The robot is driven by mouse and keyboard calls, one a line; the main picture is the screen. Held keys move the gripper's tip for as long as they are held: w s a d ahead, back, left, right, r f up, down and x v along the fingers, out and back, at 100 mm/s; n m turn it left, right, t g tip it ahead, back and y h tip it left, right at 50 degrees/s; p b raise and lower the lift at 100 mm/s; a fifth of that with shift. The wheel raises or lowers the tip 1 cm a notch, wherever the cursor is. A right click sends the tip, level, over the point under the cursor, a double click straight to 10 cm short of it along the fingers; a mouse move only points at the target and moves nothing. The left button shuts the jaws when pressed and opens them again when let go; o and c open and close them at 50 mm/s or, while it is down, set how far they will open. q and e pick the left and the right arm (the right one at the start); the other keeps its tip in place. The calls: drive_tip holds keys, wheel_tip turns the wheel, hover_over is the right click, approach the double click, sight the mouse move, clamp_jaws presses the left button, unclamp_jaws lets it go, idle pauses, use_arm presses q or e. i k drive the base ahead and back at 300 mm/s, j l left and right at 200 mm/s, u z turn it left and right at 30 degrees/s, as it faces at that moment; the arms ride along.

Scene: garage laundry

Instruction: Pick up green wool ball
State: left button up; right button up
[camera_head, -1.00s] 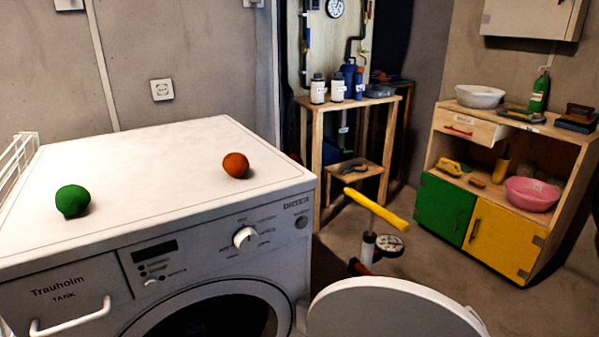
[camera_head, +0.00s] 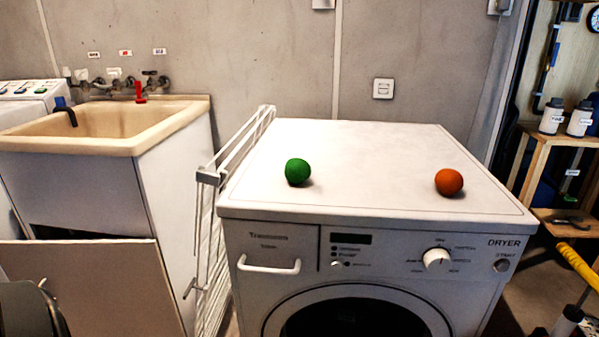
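The green wool ball (camera_head: 298,172) rests on the white top of the dryer (camera_head: 375,140), left of the middle. An orange-brown ball (camera_head: 449,182) lies on the same top to the right, well apart from it. Nothing touches or covers the green ball. I can make out neither my left nor my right gripper in the head view.
A white drying rack (camera_head: 208,220) stands against the dryer's left side, with a sink (camera_head: 90,128) beyond it. A dark object (camera_head: 30,308), unclear to me, fills the lower left corner. A wooden shelf (camera_head: 545,170) stands at right.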

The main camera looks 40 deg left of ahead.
sight(297, 170)
drive_tip(key=j, duration=0.4)
drive_tip(key=k+j+z, duration=0.15)
drive_tip(key=j, duration=0.7)
drive_tip(key=k+j+z, duration=0.1)
drive_tip(key=j, duration=0.35)
drive_tip(key=k+j, duration=0.15)
drive_tip(key=j, duration=0.25)
drive_tip(key=k+j+z, duration=0.15)
drive_tip(key=j, duration=0.65)
drive_tip(key=l+u, duration=0.2)
drive_tip(key=l, duration=0.25)
